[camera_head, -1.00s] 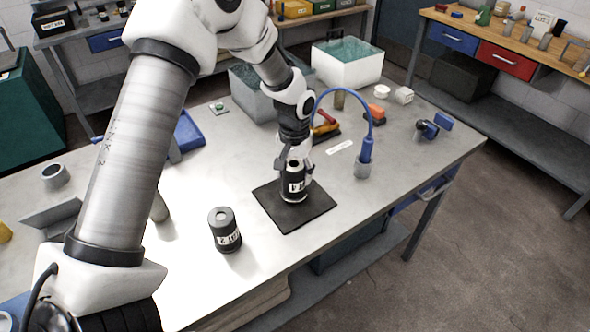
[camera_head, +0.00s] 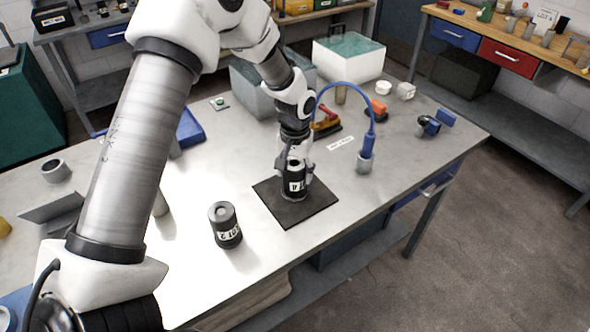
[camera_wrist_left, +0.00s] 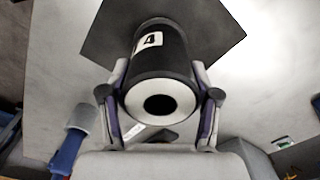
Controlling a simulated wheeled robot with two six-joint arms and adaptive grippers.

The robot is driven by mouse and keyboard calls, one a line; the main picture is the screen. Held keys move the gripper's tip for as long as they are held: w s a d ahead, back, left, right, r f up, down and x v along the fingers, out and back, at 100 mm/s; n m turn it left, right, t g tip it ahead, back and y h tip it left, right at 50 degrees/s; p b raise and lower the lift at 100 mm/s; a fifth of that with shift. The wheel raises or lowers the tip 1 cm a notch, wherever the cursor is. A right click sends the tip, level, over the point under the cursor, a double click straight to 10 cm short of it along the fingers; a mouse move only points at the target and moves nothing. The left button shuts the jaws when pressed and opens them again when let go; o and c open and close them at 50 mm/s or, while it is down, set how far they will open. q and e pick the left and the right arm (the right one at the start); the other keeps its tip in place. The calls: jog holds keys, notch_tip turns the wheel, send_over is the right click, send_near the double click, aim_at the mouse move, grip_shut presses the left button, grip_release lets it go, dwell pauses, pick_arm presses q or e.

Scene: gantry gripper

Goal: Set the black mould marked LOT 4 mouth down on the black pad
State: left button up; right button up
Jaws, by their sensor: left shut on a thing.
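The black mould marked with a 4 (camera_head: 294,186) is upright between the fingers of my left gripper (camera_head: 296,168), over the middle of the black pad (camera_head: 312,209). Its lower end is at or just above the pad; I cannot tell if it touches. In the left wrist view, the mould (camera_wrist_left: 160,62) has its pale end face with a dark round hole towards the camera. The fingers of my left gripper (camera_wrist_left: 160,108) close on its two sides, and the pad (camera_wrist_left: 215,35) lies beyond it. The mould's lower end is hidden. My right gripper is not in view.
A second black mould (camera_head: 225,226), its label apparently ending in 2, stands left of the pad. A blue hose (camera_head: 346,87) arches to a grey cup (camera_head: 364,164) on the right. The bench is clear in front of the pad.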

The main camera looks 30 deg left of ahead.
pick_arm(q)
jog(key=shift+f, duration=0.2)
jog(key=o, duration=1.2)
jog(key=shift+o, duration=0.2)
